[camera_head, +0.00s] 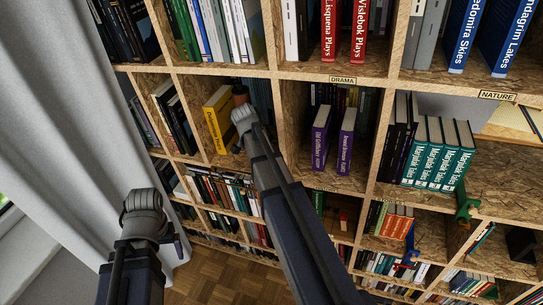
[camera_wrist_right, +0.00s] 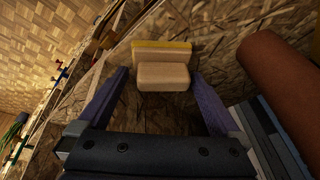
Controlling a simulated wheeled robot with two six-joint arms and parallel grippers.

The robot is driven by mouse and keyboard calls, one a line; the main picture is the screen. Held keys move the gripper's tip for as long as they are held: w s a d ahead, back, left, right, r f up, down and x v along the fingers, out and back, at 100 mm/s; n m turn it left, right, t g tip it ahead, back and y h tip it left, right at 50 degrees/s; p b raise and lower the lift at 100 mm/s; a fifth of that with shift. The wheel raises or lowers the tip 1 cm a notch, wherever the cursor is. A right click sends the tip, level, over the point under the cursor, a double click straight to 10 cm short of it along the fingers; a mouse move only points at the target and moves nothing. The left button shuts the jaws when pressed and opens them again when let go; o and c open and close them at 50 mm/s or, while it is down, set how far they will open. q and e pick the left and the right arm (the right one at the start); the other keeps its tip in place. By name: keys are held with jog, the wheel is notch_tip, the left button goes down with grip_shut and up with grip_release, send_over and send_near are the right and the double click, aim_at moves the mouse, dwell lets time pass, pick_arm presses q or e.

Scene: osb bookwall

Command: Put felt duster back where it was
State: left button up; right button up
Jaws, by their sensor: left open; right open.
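The felt duster, a pale beige block with a yellow strip along its far side (camera_wrist_right: 163,74), lies on a rough chipboard surface in the right wrist view. My right gripper (camera_wrist_right: 160,78) is open, with one dark finger on each side of the duster; I cannot tell whether either finger touches it. In the head view my right arm reaches into the compartment with the yellow book, and its wrist hides the duster and most of the gripper. My left gripper (camera_head: 176,240) is at the lower left in front of the shelves, apart from them, open and empty.
A brown cylinder (camera_wrist_right: 285,95) stands close to the right finger, with grey books (camera_wrist_right: 265,140) below it. A yellow book (camera_head: 217,122) stands left of my right wrist. Two purple books (camera_head: 333,138) stand one compartment right. A grey curtain (camera_head: 60,110) hangs at left.

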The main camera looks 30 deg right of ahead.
jog(key=p+v, duration=0.9)
jog(key=v, duration=0.2)
jog(key=shift+p, duration=0.35)
